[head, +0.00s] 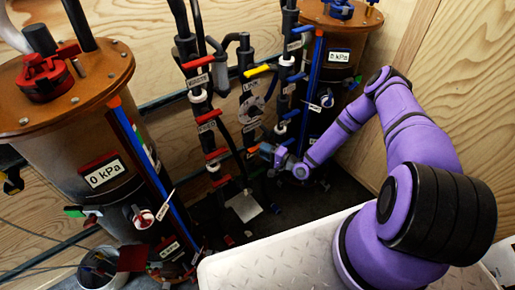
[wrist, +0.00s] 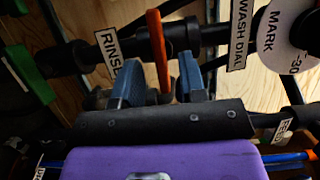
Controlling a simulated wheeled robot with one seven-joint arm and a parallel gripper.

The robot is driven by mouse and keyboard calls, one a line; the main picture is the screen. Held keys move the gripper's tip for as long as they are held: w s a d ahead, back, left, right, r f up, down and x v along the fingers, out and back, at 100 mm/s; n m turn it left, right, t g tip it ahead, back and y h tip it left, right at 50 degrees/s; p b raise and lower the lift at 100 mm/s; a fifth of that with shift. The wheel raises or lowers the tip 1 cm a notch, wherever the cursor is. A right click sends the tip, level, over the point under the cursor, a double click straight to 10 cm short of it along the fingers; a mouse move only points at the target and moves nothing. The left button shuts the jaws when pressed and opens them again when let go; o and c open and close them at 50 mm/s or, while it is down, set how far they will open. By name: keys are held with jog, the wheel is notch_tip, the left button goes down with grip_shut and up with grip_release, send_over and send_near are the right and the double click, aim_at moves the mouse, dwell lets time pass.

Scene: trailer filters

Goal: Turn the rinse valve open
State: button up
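The rinse valve's orange handle (wrist: 158,48) stands out from a dark pipe in the wrist view, beside the white RINSE label (wrist: 109,48). My gripper (wrist: 158,72) has its two blue fingers apart, one on each side of the handle. A gap shows between the handle and each finger, so it is not clamped. In the head view my gripper (head: 266,150) is at the pipes in the middle, beside a small orange handle (head: 253,149). The lower end of the handle is partly hidden between the fingers in the wrist view.
A WASH DIAL label (wrist: 239,35) and a round white dial (wrist: 290,38) are right of the handle. A green handle (wrist: 28,72) is at left. Two tanks, the left one (head: 75,130) nearer, flank the pipes, which carry several red and orange handles.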

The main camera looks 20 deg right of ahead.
jog(key=shift+x, duration=1.8)
grip_shut()
jog(key=shift+s, duration=0.1)
